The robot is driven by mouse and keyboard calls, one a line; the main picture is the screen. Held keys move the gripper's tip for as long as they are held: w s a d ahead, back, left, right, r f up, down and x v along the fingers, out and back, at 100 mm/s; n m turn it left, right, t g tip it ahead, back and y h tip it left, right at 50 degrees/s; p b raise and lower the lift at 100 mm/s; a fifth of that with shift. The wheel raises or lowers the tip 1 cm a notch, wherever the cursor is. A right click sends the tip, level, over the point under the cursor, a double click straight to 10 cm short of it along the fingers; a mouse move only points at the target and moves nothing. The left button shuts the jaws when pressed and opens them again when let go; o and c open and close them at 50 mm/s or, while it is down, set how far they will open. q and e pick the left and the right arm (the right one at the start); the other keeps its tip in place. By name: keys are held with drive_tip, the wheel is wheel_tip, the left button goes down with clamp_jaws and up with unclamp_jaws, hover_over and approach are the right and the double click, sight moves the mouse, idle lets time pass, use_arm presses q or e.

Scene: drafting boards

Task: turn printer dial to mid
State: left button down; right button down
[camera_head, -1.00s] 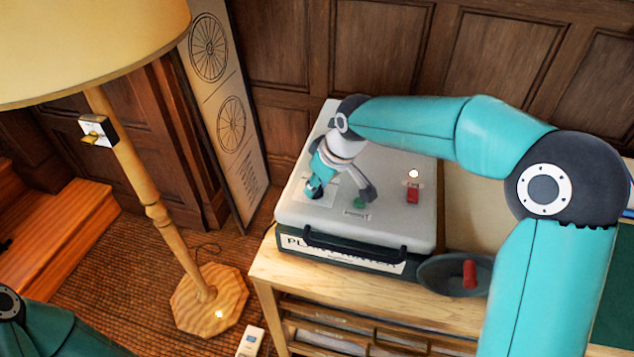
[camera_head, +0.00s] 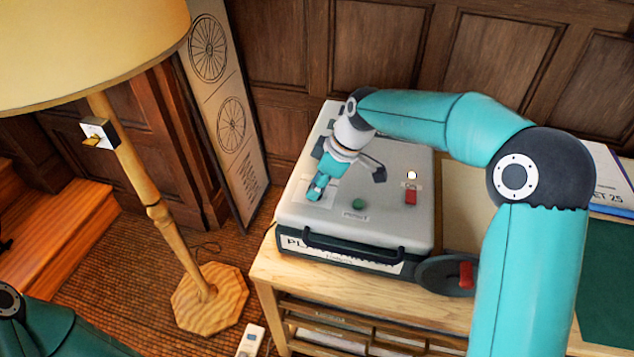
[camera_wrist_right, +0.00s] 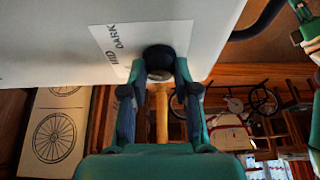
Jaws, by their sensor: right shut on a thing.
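The plan printer (camera_head: 385,212) is a grey-lidded box on a wooden cabinet. Its black dial (camera_wrist_right: 158,53) shows in the right wrist view, on a white card (camera_wrist_right: 108,45) lettered MID and DARK. My right gripper (camera_head: 316,190) reaches down onto the printer's left part and hides the dial in the head view. In the right wrist view the fingertips of the right gripper (camera_wrist_right: 160,68) are closed on either side of the dial. I cannot tell where the dial's pointer stands. My left gripper is out of view.
A green button (camera_head: 359,204) and a red switch (camera_head: 411,197) under a lit lamp sit right of the dial. A dark handle (camera_head: 350,249) crosses the printer's front. A dark dish (camera_head: 435,273) with a red object stands right. A floor lamp (camera_head: 158,213) stands left.

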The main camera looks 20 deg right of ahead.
drive_tip(key=shift+w+d+n+g+y+p, duration=0.1)
drive_tip(key=shift+n+g+y+p, duration=0.2)
drive_tip(key=shift+n, duration=0.8)
drive_tip(key=shift+w+d+n+g+y+p, duration=0.15)
drive_tip(key=shift+n+g, duration=0.25)
drive_tip(key=shift+n, duration=0.7)
drive_tip(key=shift+a, duration=0.1)
drive_tip(key=c, duration=0.9)
unclamp_jaws()
drive_tip(key=v, duration=1.2)
